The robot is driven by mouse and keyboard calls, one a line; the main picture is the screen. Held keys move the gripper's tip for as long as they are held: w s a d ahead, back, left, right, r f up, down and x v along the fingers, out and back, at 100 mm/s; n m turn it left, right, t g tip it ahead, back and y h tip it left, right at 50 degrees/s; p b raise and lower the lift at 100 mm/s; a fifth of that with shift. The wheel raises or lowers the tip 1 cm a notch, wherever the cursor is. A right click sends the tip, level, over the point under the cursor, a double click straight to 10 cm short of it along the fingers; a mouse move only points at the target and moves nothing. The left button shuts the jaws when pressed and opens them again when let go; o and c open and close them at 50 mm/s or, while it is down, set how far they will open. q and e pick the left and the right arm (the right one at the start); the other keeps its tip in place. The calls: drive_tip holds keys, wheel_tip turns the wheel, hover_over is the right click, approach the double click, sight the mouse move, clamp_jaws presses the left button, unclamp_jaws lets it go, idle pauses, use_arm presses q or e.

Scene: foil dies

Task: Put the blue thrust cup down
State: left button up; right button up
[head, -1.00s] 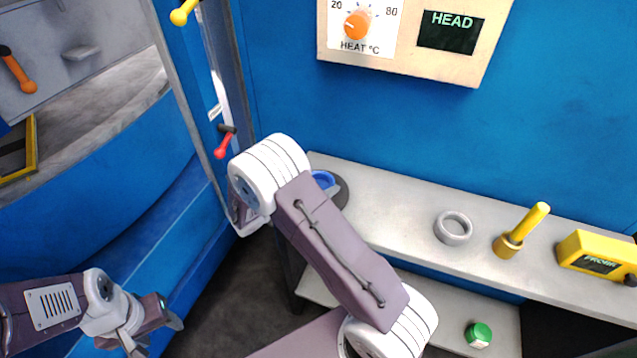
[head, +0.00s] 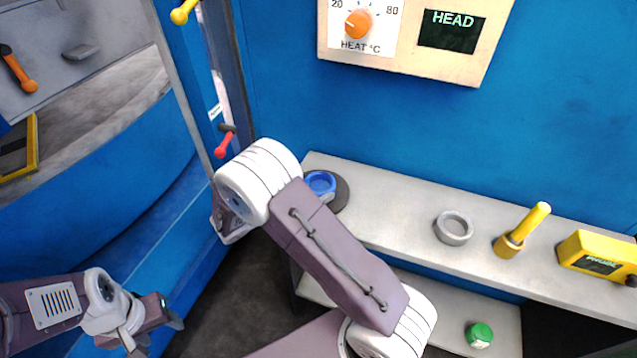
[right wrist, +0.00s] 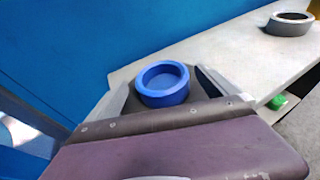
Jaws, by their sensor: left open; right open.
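The blue thrust cup (head: 320,184) sits upright on a dark round pad (head: 341,194) at the left end of the grey shelf. In the right wrist view the cup (right wrist: 162,83) shows between the two fingers of my right gripper (right wrist: 163,88), which is open, with a gap on each side. In the head view my right forearm and wrist stand just left of the cup, and the right fingers cannot be made out. My left gripper (head: 157,332) is open and empty at the lower left, far from the cup.
The shelf (head: 390,205) also holds a grey ring (head: 453,228), a yellow-handled tool (head: 522,230) and a yellow probe box (head: 598,254). A green-capped item (head: 479,335) stands on the lower shelf. A blue wall with a heat panel (head: 415,40) rises behind.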

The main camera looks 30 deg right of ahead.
drive_tip(key=v, duration=0.8)
